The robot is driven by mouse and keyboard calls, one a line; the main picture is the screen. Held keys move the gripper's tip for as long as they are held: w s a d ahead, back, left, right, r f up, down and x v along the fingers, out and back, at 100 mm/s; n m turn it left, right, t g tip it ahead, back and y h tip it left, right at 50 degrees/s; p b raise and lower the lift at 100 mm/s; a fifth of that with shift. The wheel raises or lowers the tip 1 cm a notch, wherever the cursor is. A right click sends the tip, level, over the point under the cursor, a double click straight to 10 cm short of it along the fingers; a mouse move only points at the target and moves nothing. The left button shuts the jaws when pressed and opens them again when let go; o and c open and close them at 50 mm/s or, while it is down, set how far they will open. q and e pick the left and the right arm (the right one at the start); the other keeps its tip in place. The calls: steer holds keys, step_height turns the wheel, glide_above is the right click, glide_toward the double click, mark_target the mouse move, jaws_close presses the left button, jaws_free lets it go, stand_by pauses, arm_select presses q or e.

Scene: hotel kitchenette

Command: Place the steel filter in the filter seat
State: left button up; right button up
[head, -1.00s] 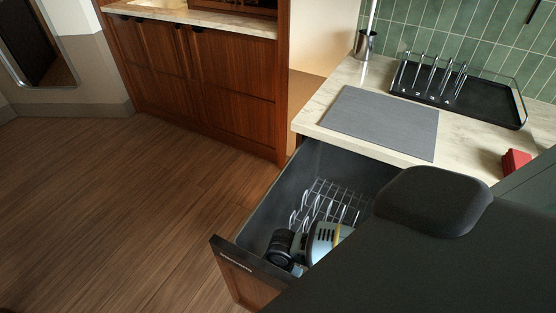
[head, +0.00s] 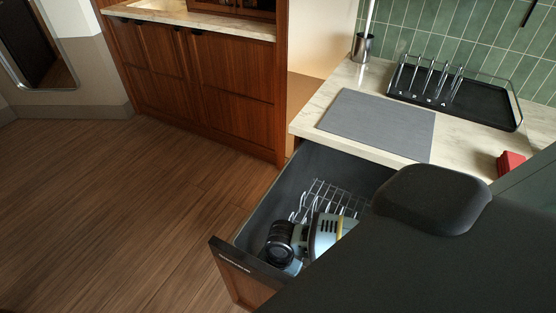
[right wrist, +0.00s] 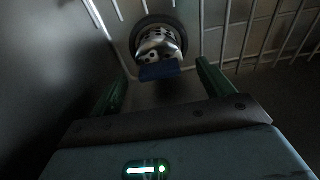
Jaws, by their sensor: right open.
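The steel filter (right wrist: 158,42), a shiny perforated piece with a blue tab (right wrist: 160,72), shows at the top middle of the right wrist view. It lies within the outline of a dark round ring, the filter seat (right wrist: 140,30), in the grey drawer floor. I cannot tell how deep it sits or whether it is level. My right gripper (right wrist: 158,82) is open, its two green fingers apart on either side below the filter, holding nothing. In the head view my right arm reaches into the open drawer; its fingertips and the filter are hidden there. My left gripper is out of view.
The open dishwasher drawer (head: 256,268) has dark walls close around my arm. A wire rack (head: 340,198) stands in it, with tines near the gripper. Above is a counter with a grey mat (head: 378,124), a black drying rack (head: 455,98), a steel cup (head: 362,47) and a red object (head: 511,162).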

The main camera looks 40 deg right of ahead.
step_height(320, 180, up, 8)
steer(key=p, duration=0.1)
steer(key=shift+w+d, duration=0.2)
steer(key=shift+d, duration=0.25)
